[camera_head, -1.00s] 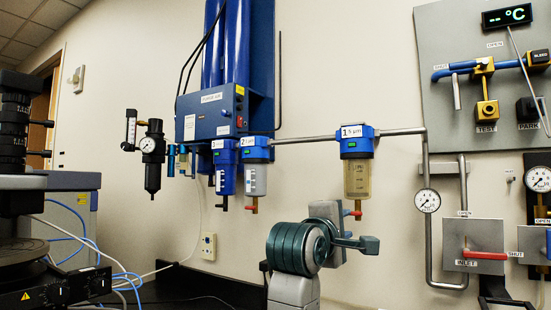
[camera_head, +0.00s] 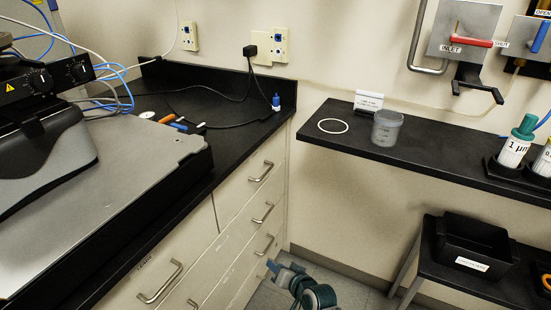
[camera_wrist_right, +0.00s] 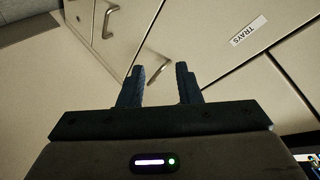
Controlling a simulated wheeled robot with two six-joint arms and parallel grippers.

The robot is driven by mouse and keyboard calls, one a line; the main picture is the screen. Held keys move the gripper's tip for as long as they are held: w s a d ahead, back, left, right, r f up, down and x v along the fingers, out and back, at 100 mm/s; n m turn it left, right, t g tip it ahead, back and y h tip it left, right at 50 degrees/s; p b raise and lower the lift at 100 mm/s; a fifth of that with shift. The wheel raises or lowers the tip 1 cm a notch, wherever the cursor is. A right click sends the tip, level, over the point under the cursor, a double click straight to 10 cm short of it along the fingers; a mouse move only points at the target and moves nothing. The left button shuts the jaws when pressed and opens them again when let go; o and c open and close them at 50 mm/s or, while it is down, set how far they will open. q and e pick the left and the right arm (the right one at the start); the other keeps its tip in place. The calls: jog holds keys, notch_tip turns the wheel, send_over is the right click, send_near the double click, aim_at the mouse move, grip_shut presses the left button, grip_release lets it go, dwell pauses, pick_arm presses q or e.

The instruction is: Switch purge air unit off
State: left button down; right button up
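The purge air unit is outside the current head view, which looks down at the counters. My right gripper (camera_head: 284,268) shows at the bottom middle of the head view, low in front of the drawers (camera_head: 225,245). In the right wrist view the right gripper's two dark fingers (camera_wrist_right: 160,85) stand apart with nothing between them, facing pale drawer fronts with metal handles. My left gripper is in neither current view.
A black counter (camera_head: 215,115) with cables runs along the left. A black shelf (camera_head: 335,150) holds a grey cup (camera_head: 386,128) and a white ring (camera_head: 333,126). A black bin (camera_head: 470,245) stands lower right. The red-handled inlet valve (camera_head: 472,42) is on the wall. Open floor shows bottom centre.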

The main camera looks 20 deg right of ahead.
jog(key=s+d+f+n+g+h, duration=0.1)
jog(key=s+d+f+n+g, duration=0.1)
jog(key=s+f, duration=0.5)
jog(key=s+d+f+n+g+h, duration=0.1)
jog(key=s+f+g, duration=0.4)
jog(key=s, duration=0.8)
jog(key=s+d+f+n+g+h, duration=0.1)
jog(key=s+d+f+n+g, duration=0.3)
jog(key=s+f, duration=0.4)
jog(key=shift+s+d+f+h, duration=0.25)
jog(key=shift+s+f+h, duration=0.05)
jog(key=shift+s, duration=0.9)
